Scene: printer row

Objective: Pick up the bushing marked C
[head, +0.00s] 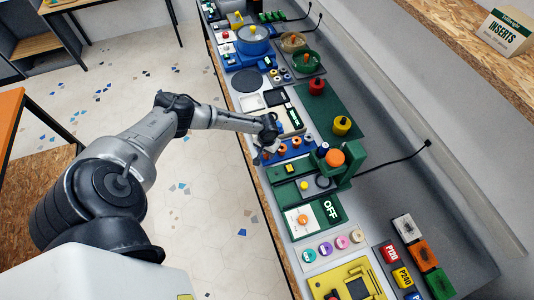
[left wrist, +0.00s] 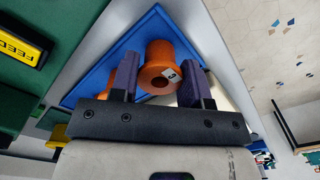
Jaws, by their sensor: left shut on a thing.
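An orange flanged bushing (left wrist: 160,62) with a hole in its end is between the two fingers of my left gripper (left wrist: 157,80) in the left wrist view. It bears a small white label with a dark mark that I cannot read for certain. The gripper is shut on it, over the blue tray (left wrist: 95,76). In the head view my left gripper (head: 269,146) is at the left end of the blue tray (head: 289,154), and other orange bushings (head: 295,141) stand to its right. I cannot tell whether the held bushing touches the tray. My right gripper is not in view.
A green machine (head: 347,166) with an orange knob stands just right of the tray. Beyond the tray are a red knob (head: 317,87) and a yellow knob (head: 342,126). The bench is crowded; the floor (head: 215,200) at left is clear.

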